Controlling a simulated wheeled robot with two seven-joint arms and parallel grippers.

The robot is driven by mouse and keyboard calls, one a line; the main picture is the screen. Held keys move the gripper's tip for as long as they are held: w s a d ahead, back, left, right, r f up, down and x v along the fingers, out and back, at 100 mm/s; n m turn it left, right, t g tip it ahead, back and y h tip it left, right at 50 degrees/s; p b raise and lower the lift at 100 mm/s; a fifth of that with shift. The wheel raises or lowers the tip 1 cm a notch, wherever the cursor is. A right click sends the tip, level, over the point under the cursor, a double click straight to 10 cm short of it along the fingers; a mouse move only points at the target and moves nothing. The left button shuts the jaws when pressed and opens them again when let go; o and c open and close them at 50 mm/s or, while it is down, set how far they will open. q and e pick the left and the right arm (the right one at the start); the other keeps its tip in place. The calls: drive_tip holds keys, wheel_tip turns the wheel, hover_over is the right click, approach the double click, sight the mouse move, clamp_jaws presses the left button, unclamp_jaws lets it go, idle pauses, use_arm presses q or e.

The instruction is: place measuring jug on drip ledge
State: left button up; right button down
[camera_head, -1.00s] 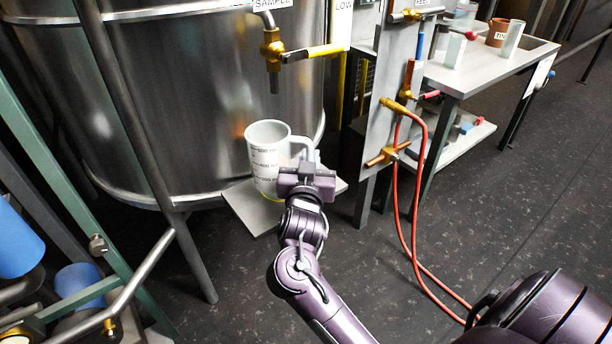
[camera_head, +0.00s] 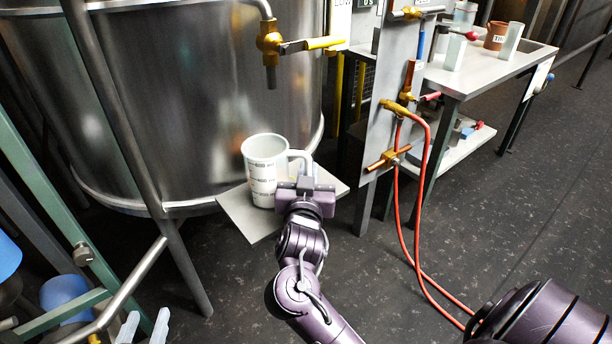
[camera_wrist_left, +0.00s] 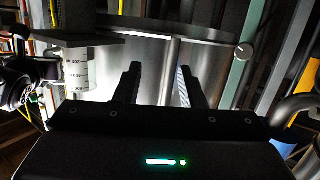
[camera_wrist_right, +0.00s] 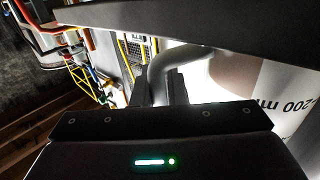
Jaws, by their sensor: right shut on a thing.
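The white measuring jug (camera_head: 263,172) with printed volume marks is upright over the drip ledge (camera_head: 238,219), a grey plate in front of the steel tank. Its base appears to be at the plate; I cannot tell whether a small gap remains. My right gripper (camera_head: 306,186) is shut on the jug's handle, on the jug's right side. The right wrist view shows the handle (camera_wrist_right: 172,62) between the fingers and part of the jug wall (camera_wrist_right: 290,95). The left wrist view shows the jug (camera_wrist_left: 84,72) inverted.
A sample valve (camera_head: 270,45) with a yellow lever hangs above the jug. A panel with brass valves and red hoses (camera_head: 420,200) stands to the right. A side table (camera_head: 480,75) holds cups. Green frame rails (camera_head: 50,185) stand at left.

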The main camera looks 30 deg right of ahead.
use_arm(q)
drive_tip(key=r, duration=0.1)
drive_tip(key=w+r+t, duration=0.1)
drive_tip(key=r, duration=0.1)
drive_tip(key=r+t, duration=0.1)
drive_tip(key=shift+w+r+h, duration=0.3)
drive_tip(key=shift+r+h, duration=0.05)
drive_tip(key=shift+h, duration=0.05)
use_arm(e)
drive_tip(key=shift+w+f, duration=0.1)
drive_tip(key=c, duration=1.9)
unclamp_jaws()
drive_tip(key=shift+f, duration=0.2)
drive_tip(key=o, duration=0.4)
use_arm(q)
drive_tip(key=shift+r, duration=0.15)
use_arm(e)
drive_tip(key=shift+o, duration=0.2)
